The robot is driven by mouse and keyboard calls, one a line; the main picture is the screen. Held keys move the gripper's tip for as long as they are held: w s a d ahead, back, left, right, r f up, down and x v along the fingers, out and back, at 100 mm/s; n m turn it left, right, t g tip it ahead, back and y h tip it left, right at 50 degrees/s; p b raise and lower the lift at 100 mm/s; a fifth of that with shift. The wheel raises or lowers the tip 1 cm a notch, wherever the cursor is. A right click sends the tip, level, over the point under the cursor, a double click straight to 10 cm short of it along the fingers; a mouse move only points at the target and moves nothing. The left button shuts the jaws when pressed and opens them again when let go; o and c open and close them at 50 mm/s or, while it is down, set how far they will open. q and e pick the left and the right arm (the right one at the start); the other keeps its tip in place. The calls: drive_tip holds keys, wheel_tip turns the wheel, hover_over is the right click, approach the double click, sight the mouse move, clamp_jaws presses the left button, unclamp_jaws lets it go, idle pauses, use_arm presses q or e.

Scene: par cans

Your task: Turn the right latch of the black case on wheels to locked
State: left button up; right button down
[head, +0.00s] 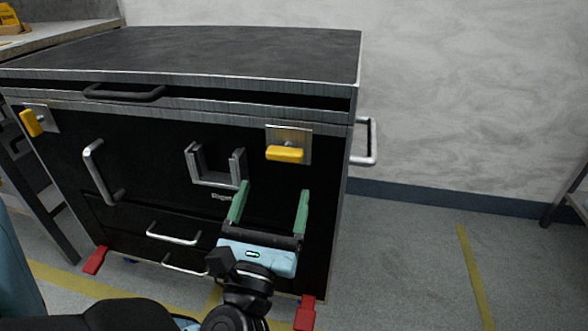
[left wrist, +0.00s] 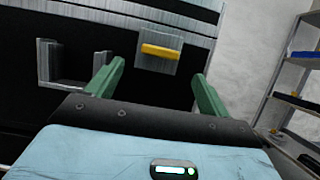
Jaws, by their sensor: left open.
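The black case on wheels (head: 140,150) fills the left and middle of the head view, with metal-edged sides and a lid. Its right latch (head: 286,153) is a yellow handle on a metal plate, lying roughly horizontal; it also shows in the left wrist view (left wrist: 160,52). The left latch (head: 31,122) is a yellow handle that hangs tilted on its plate. My left gripper (head: 272,197) is open and empty, its green fingers apart below the right latch and not touching it. In the left wrist view the latch sits between and beyond the fingertips (left wrist: 158,80). My right gripper is not in view.
A metal bracket (head: 216,178) sits on the case front, left of the latch. A side handle (head: 372,142) sticks out on the right. Red wheel pedals (head: 305,313) are at the floor. Shelves (left wrist: 292,75) stand at the right in the left wrist view. Floor right of the case is clear.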

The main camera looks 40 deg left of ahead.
sight(282, 159)
use_arm(q)
drive_tip(key=b+x, duration=0.1)
drive_tip(key=x, duration=0.5)
drive_tip(key=shift+w+a+r, duration=0.15)
drive_tip(key=shift+w+r, duration=0.05)
drive_tip(key=shift+w+a+r, duration=0.15)
drive_tip(key=shift+w+a, duration=0.05)
drive_tip(key=shift+w, duration=0.15)
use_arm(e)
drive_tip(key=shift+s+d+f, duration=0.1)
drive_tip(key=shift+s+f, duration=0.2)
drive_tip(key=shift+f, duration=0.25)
